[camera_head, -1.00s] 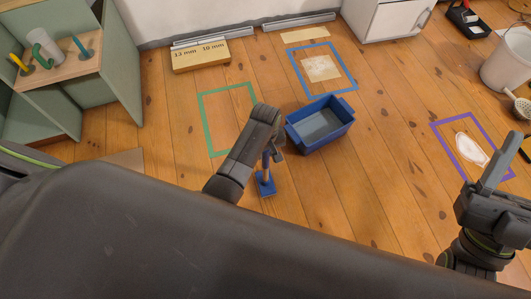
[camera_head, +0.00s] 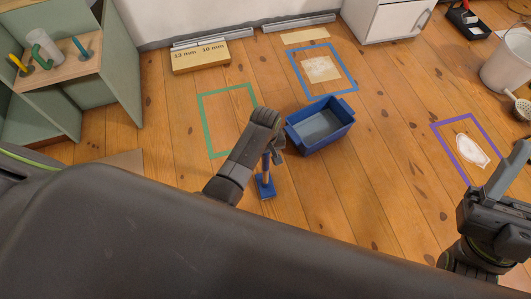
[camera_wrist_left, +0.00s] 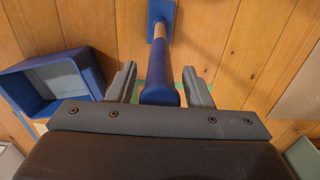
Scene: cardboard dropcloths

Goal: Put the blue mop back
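The blue mop (camera_head: 265,187) stands on the wooden floor, its flat blue head down and its handle up. Its upper handle is partly hidden by my left arm in the head view. My left gripper (camera_head: 275,147) is at the top of the handle. In the left wrist view, the mop's blue handle (camera_wrist_left: 161,88) lies between the two fingers of my left gripper (camera_wrist_left: 159,69), with a narrow gap visible beside it. My right gripper (camera_head: 508,172) is at the right edge, well away from the mop; its finger spacing is unclear.
A blue bin (camera_head: 322,128) stands close to the right of the mop. Green (camera_head: 203,125), blue (camera_head: 299,72) and purple (camera_head: 450,145) tape outlines mark the floor. A green shelf unit (camera_head: 122,65) with several upright handles is at left. A white bucket (camera_head: 508,65) is at right.

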